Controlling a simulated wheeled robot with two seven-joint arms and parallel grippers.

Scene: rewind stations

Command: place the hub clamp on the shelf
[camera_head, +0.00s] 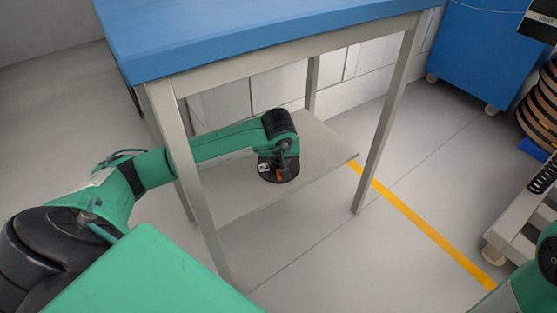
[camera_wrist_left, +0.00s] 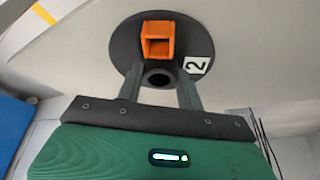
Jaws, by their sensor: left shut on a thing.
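The hub clamp (camera_head: 280,174) is a round black disc with an orange block and a white label reading 2. It also shows in the left wrist view (camera_wrist_left: 124,50), where the label and block face the camera. My left gripper (camera_head: 276,156) is shut on its black centre piece; in the left wrist view the two fingers (camera_wrist_left: 159,90) stand on either side of it. The grey lower shelf (camera_head: 325,150) of the blue-topped table lies under the clamp. I cannot tell whether the clamp touches it. My right gripper is out of view.
The blue tabletop (camera_head: 230,30) is above my left arm, which reaches in between the table legs (camera_head: 386,115). A blue cabinet on casters (camera_head: 480,45) stands at the back right. A cart (camera_head: 520,220) and stacked reels (camera_head: 540,110) are at the right. Bare shelf surrounds the clamp.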

